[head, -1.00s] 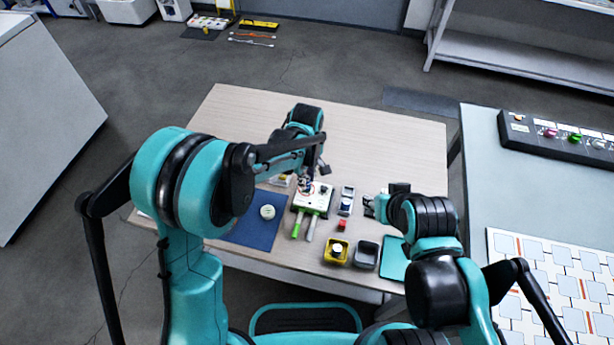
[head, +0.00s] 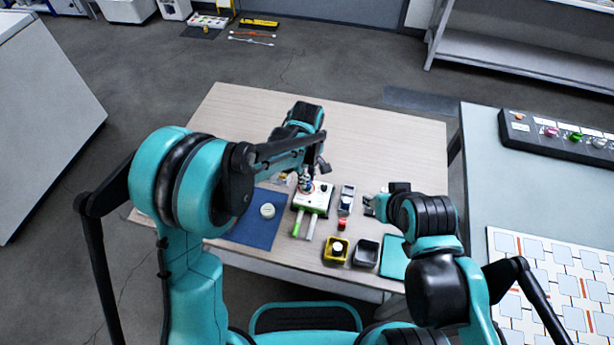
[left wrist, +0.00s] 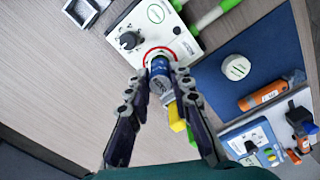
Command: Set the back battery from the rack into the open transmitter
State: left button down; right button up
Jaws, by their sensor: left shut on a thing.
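My left gripper (left wrist: 160,88) is shut on a blue cylinder with white marking (left wrist: 160,70), which looks like a battery. The cylinder's far end is at a red ring on a white box (left wrist: 128,22); I cannot tell how deep it sits. The box has a black knob and green and pale handles, and it also shows in the head view (head: 313,198). An orange cylinder (left wrist: 262,95) lies near a blue-and-white device (left wrist: 248,142). I cannot tell which item is the transmitter or the rack. My right gripper (head: 371,205) is beside a small grey device (head: 347,194), its fingers unclear.
A white round cap (left wrist: 236,67) lies on a blue mat (head: 250,232). The back of the table is clear.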

pick_arm(q)
jog(key=shift+f+b, duration=1)
jog(key=shift+f, duration=0.25)
dwell(0.7)
jog(key=c, duration=1)
grip_release()
jog(key=shift+r+p, duration=0.45)
jog(key=shift+r, duration=0.25)
jog(key=shift+r+p, duration=2.1)
jog(key=shift+r, duration=0.9)
jog(key=shift+f, duration=0.1)
